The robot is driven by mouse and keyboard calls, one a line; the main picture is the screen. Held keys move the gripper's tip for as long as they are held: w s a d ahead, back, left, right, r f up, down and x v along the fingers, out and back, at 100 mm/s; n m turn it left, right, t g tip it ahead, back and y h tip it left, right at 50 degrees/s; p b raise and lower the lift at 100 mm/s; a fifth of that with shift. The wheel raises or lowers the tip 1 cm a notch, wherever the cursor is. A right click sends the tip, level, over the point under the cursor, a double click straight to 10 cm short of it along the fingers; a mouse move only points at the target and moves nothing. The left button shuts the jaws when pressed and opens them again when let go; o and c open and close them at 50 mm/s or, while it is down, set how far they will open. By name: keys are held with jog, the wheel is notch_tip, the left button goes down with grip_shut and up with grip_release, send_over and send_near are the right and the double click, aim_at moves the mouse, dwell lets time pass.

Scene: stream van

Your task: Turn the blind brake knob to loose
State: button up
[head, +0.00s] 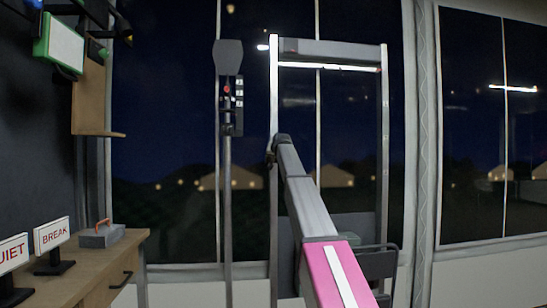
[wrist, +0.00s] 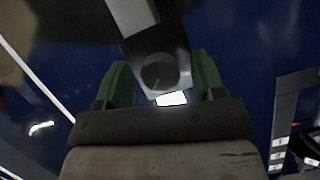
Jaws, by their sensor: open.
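In the wrist view, a round dark grey knob (wrist: 158,72), which looks like the blind brake knob, sits on a grey mount. A faint line crosses its face. I cannot read its setting. My gripper (wrist: 162,82) is open, its two green fingers on the left and right of the knob. Whether either finger touches the knob is unclear. A small white label (wrist: 171,98) shows below the knob, close to the gripper's body. In the head view, my arm hides the knob and my gripper from clear sight.
A dark post (head: 228,190) carries a control box (head: 228,92) with a red button and white labels, left of my arm. A grey metal frame (head: 385,150) stands behind my arm. A wooden counter (head: 125,262) at left holds a BREAK sign (head: 52,235) and a grey toolbox (head: 100,237).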

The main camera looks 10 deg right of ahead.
jog(key=c, duration=0.9)
jog(key=shift+a+f+n+t+h, duration=0.1)
jog(key=shift+n+t+h, duration=0.25)
jog(key=shift+n+h, duration=1.35)
jog(key=shift+a+n+t+h, duration=0.1)
jog(key=shift+n+t+h, duration=0.55)
jog(key=shift+n, duration=1.9)
jog(key=shift+f+n+t+h, duration=0.1)
jog(key=shift+n+h, duration=1.35)
jog(key=shift+n, duration=0.7)
jog(key=o, duration=0.9)
